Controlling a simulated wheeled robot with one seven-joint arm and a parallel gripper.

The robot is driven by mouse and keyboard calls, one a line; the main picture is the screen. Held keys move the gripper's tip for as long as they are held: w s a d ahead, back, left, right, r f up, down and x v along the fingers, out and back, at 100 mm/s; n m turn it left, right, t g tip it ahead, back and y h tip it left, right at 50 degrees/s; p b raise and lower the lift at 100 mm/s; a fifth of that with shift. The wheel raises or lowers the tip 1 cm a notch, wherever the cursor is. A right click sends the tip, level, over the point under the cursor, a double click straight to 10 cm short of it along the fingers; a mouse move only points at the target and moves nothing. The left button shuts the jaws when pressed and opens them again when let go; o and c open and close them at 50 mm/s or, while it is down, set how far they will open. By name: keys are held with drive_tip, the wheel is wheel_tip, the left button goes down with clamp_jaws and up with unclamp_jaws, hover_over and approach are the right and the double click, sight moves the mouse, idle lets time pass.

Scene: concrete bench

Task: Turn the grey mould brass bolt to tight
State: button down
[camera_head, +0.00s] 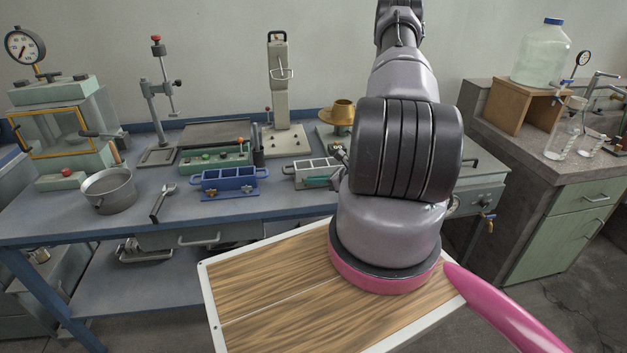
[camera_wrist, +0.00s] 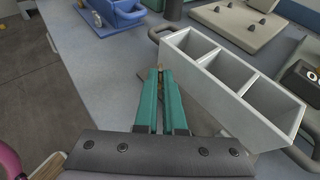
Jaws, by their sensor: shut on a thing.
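The grey mould (camera_head: 300,174) is a pale three-compartment box on the bench. It also shows in the wrist view (camera_wrist: 246,98), running from upper middle to lower right, with a handle at each end. My gripper (camera_wrist: 160,72) has teal fingers, close together, at the mould's near long side by its left end. A sliver of the brass bolt (camera_wrist: 160,79) shows between the fingertips; the fingers hide most of it. My gripper (camera_head: 318,182) is partly behind my arm in the head view. I cannot tell how tight the bolt is.
A blue mould (camera_head: 229,181) with brass bolts stands left of the grey one. A wrench (camera_head: 161,203) and a metal pot (camera_head: 108,190) lie farther left. A brass funnel-shaped piece (camera_head: 343,110) and a tall grey stand (camera_head: 279,95) are behind.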

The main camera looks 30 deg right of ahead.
sight(303, 191)
drive_tip(key=m+h, duration=0.1)
drive_tip(key=a+m+t+h, duration=0.1)
drive_tip(key=m+h, duration=0.2)
drive_tip(key=shift+s+a+m+t+h, duration=0.15)
drive_tip(key=shift+s+m+t+h, duration=0.15)
drive_tip(key=shift+t+h, duration=0.1)
drive_tip(key=m+h, duration=0.1)
drive_tip(key=h, duration=0.1)
drive_tip(key=a+m+h, duration=0.1)
drive_tip(key=m+h, duration=0.1)
drive_tip(key=shift+w+m, duration=0.1)
drive_tip(key=shift+m, duration=0.2)
drive_tip(key=m+h, duration=0.2)
drive_tip(key=h, duration=0.1)
drive_tip(key=m+g+h, duration=0.1)
drive_tip(key=shift+w+a+m, duration=0.15)
drive_tip(key=shift+a+m, duration=0.1)
drive_tip(key=shift+m, duration=0.05)
drive_tip(key=shift+w+a+m+g+h, duration=0.15)
drive_tip(key=shift+m+g+h, duration=0.5)
drive_tip(key=shift+m+h, duration=0.3)
drive_tip(key=shift+w+a+m+g+h, duration=0.1)
drive_tip(key=shift+m+g+h, duration=0.55)
drive_tip(key=shift+m+h, duration=0.3)
drive_tip(key=c, duration=1.3)
unclamp_jaws()
